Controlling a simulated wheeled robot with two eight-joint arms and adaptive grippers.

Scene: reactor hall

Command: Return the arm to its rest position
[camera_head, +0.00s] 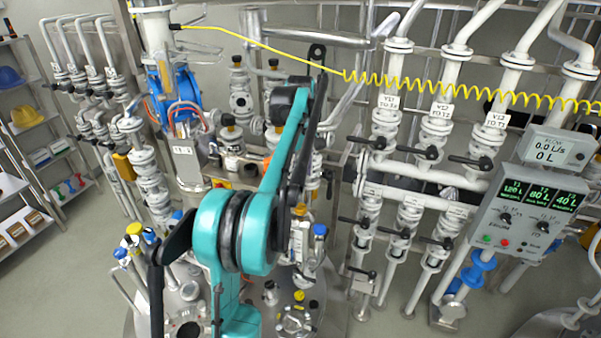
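One of my arms (235,235), teal and black, rises from the bottom edge left of centre. Its large round joint is in the lower middle of the head view. From there a teal link (284,145) reaches up and away, with black parts (297,165) alongside its far end. A further black link (157,295) hangs at the left of the round joint. I cannot make out either gripper or any fingertips. The arm covers part of the piping and vessel top behind it. I cannot tell whether it touches them.
Vessel fittings (299,319) crowd the lower middle. A blue-bodied unit (186,90) stands behind left. Valve pipes (405,215) and a control panel (527,213) fill the right. A yellow coiled hose (470,88) crosses above. Shelves (40,140) stand far left. Some floor (70,290) is clear lower left.

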